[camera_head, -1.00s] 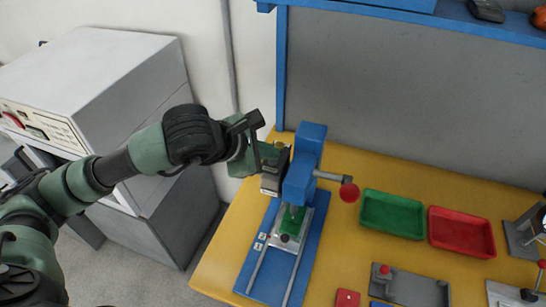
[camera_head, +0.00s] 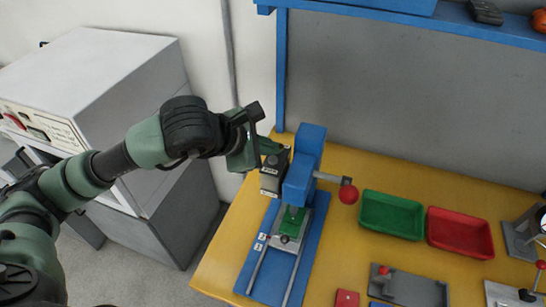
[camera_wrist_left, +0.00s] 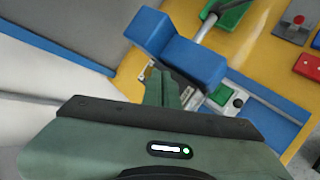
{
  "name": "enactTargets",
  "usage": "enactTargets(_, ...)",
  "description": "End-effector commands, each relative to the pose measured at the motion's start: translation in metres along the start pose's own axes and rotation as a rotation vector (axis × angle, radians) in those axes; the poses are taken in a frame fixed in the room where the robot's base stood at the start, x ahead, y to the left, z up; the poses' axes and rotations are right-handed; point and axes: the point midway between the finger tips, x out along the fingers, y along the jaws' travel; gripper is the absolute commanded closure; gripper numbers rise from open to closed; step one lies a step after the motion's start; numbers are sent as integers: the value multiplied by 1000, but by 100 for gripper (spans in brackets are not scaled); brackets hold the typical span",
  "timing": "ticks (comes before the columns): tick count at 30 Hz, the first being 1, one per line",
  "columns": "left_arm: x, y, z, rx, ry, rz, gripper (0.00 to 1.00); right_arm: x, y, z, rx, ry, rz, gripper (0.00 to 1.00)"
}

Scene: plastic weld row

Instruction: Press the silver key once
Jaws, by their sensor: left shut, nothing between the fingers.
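A dark grey control box (camera_head: 272,178) stands on the yellow bench, against the left side of the blue press (camera_head: 299,180). I cannot make out a silver key; the box's top is partly hidden by my left gripper. My left gripper (camera_head: 272,147) is shut and empty, with its fingertips at the top of the box, left of the press head. I cannot tell whether they touch it. In the left wrist view the shut fingers (camera_wrist_left: 161,88) point at the area beside the blue press head (camera_wrist_left: 180,50). My right gripper is out of view.
The press has a lever with a red ball (camera_head: 349,194) on its right. A green tray (camera_head: 392,215) and a red tray (camera_head: 460,232) lie further right. A grey cabinet (camera_head: 90,90) stands at the left. A blue shelf (camera_head: 400,22) runs above.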

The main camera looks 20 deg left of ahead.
Motion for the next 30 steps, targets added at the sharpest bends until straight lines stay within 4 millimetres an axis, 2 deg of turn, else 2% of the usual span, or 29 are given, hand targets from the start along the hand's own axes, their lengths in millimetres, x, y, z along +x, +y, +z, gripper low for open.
enactTargets(5, -3, 3, 3, 0, -1, 1, 100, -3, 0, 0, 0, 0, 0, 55)
enactTargets(19, -34, 25, 25, 0, -2, 2, 100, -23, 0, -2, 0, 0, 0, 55)
enactTargets(30, -35, 25, 26, 0, 0, 0, 100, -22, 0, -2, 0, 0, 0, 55)
